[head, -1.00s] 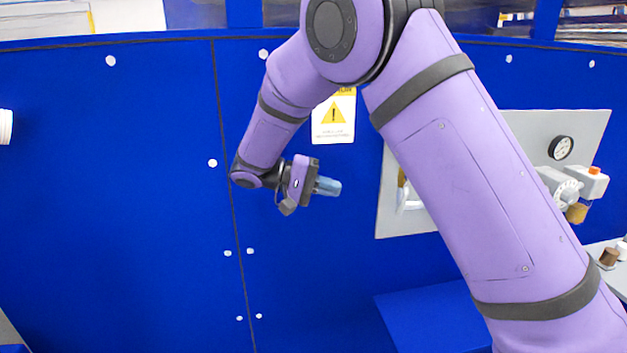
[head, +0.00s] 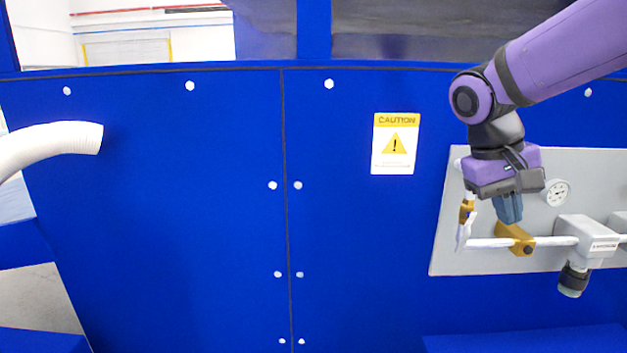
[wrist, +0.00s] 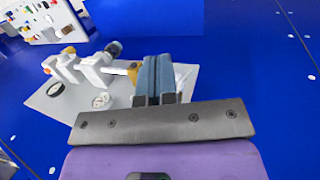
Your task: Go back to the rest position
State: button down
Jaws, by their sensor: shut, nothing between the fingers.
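My gripper (head: 509,212) is at the right in the head view, pointing down, its blue-grey fingers together and empty. In the picture it overlaps the grey valve panel (head: 440,255) on the blue wall, just above a brass fitting (head: 517,240) on a white pipe. I cannot tell how far it stands off the panel. In the wrist view my shut fingers (wrist: 154,80) point away over the blue wall, with the panel (wrist: 60,112) beyond and to the left. My purple arm reaches in from the upper right of the head view.
The panel carries a gauge (head: 555,192) and a grey valve body (head: 582,238). A caution sign (head: 396,143) is on the wall left of my gripper. A white hose (head: 55,140) sticks in at far left. The wall between hose and sign is clear.

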jog(key=s+d+r+t+y, duration=0.1)
jog(key=s+t+y, duration=0.3)
jog(key=s, duration=0.9)
jog(key=shift+s+n+t, duration=0.2)
jog(key=shift+n+t, duration=0.1)
jog(key=shift+t, duration=0.9)
jog(key=n+g+h, duration=0.2)
jog(key=g+h, duration=0.1)
jog(key=h, duration=1.2)
send_near(460, 244)
jog(key=x, duration=0.7)
jog(key=shift+w+d, duration=0.1)
jog(key=shift+d, duration=0.2)
